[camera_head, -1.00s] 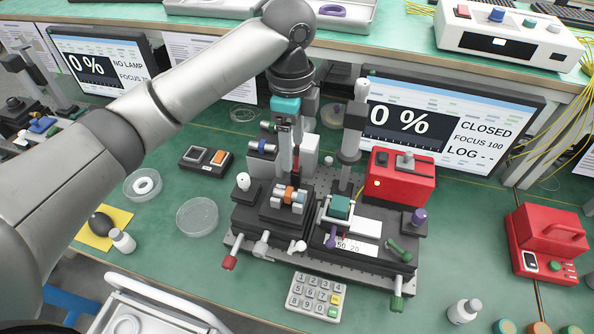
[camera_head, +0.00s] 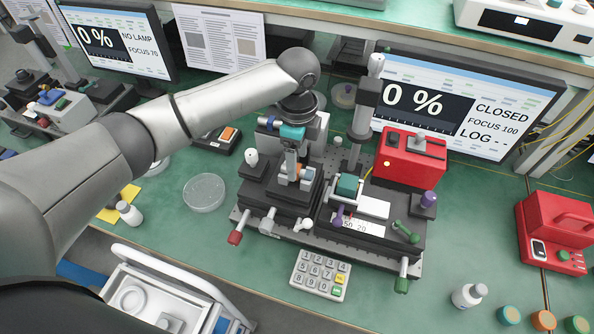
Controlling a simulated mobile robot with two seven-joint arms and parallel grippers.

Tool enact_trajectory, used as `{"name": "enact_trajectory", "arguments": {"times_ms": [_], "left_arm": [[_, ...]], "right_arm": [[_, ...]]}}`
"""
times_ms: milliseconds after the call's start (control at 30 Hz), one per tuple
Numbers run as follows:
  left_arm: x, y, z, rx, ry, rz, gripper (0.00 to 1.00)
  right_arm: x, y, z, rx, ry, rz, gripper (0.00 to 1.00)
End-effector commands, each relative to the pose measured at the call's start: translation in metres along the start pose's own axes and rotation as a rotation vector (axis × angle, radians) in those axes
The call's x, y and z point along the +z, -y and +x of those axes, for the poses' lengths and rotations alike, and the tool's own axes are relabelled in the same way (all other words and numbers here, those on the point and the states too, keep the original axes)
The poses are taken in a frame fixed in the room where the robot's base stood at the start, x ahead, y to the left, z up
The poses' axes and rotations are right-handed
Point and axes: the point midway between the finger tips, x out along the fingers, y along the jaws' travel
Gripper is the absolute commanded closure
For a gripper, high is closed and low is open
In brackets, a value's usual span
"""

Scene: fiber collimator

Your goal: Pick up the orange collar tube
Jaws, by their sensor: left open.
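The orange collar tube (camera_head: 307,174) lies in a holder on the left dark block of the optical bench in the middle of the table. My left gripper (camera_head: 292,174) points down at it from above, its fingers at the tube and partly hiding it. The gripper is open. I cannot tell whether the fingers touch the tube. My right gripper is not in view.
Close right stands a block with a green-topped clamp (camera_head: 348,187) and a post (camera_head: 364,110). A red box (camera_head: 410,160) is behind it. A keypad (camera_head: 320,275) lies in front. A clear dish (camera_head: 204,192) is to the left, with free green mat around it.

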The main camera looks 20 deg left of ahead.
Motion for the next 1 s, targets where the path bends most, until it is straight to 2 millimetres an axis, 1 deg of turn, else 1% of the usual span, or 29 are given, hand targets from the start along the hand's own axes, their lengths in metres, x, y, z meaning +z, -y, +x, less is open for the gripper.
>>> {"name": "enact_trajectory", "arguments": {"times_ms": [33,100,200,433,467,1000], "left_arm": [[0.002,0.0,0.009,0.003,0.001,-0.001,0.28],[0.001,0.0,0.018,0.002,0.0,0.0,0.28],[0.001,0.0,0.025,0.0,0.001,0.001,0.28],[0.001,0.0,0.026,-0.001,0.001,0.001,0.28],[0.001,0.0,0.025,-0.001,0.001,0.001,0.3],[0.001,0.0,0.025,-0.001,0.0,0.001,0.91]], "right_arm": [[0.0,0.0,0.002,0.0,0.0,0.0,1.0],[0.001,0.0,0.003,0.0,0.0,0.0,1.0],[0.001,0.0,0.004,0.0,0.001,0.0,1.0],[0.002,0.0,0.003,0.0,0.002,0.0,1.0],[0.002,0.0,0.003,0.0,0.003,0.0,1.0],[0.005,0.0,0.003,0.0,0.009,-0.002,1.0]]}}
